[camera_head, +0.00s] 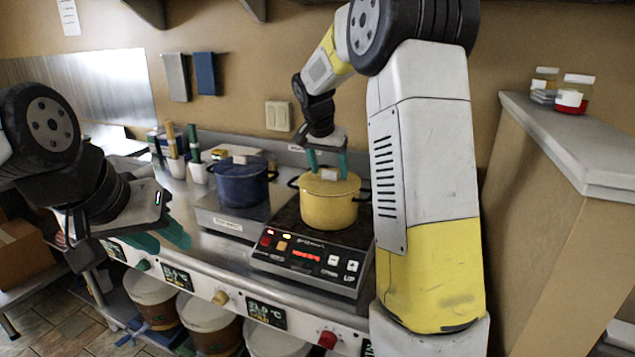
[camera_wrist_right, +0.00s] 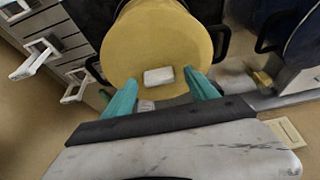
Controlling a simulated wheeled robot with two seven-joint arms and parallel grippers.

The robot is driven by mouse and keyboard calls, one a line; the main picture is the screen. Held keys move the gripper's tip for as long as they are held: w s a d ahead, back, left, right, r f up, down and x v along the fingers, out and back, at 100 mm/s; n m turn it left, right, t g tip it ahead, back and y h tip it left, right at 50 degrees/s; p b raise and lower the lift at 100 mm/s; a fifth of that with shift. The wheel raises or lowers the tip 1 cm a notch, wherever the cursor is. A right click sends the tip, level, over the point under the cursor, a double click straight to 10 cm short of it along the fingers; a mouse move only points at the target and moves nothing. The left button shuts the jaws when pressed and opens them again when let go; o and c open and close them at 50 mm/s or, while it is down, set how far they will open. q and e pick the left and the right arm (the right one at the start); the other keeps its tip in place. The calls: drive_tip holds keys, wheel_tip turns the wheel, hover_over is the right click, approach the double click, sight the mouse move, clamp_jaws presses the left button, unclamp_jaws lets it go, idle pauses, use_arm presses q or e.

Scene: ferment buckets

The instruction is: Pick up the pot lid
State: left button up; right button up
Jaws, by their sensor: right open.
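A yellow pot (camera_head: 329,209) stands on a black induction cooker. Its yellow pot lid (camera_head: 345,186) is on top, with a whitish block-like knob (camera_head: 328,174). In the right wrist view the lid (camera_wrist_right: 155,40) fills the upper middle, and its knob (camera_wrist_right: 159,76) lies between my fingers. My right gripper (camera_head: 327,166) is over the lid, pointing down, with its teal fingers open on either side of the knob; it also shows in the right wrist view (camera_wrist_right: 160,88). I see a gap between each finger and the knob. My left gripper (camera_head: 160,238) is at the counter's front left, its teal fingers apart and empty.
A blue lidded pot (camera_head: 241,182) stands on a second cooker, left of the yellow pot. White cups (camera_head: 177,166) with utensils stand further left. A raised ledge (camera_head: 570,140) with jars is at the right. Buckets sit under the counter.

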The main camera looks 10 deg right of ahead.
sight(329, 181)
drive_tip(key=shift+d+f, duration=0.1)
drive_tip(key=shift+f, duration=0.1)
clamp_jaws()
drive_tip(key=shift+r, duration=0.1)
drive_tip(key=shift+r, duration=0.5)
drive_tip(key=r, duration=0.2)
drive_tip(key=shift+s+r, duration=0.25)
drive_tip(key=shift+r, duration=0.1)
drive_tip(key=s+a+r, duration=0.1)
drive_tip(key=s+a, duration=0.2)
drive_tip(key=s, duration=1.2)
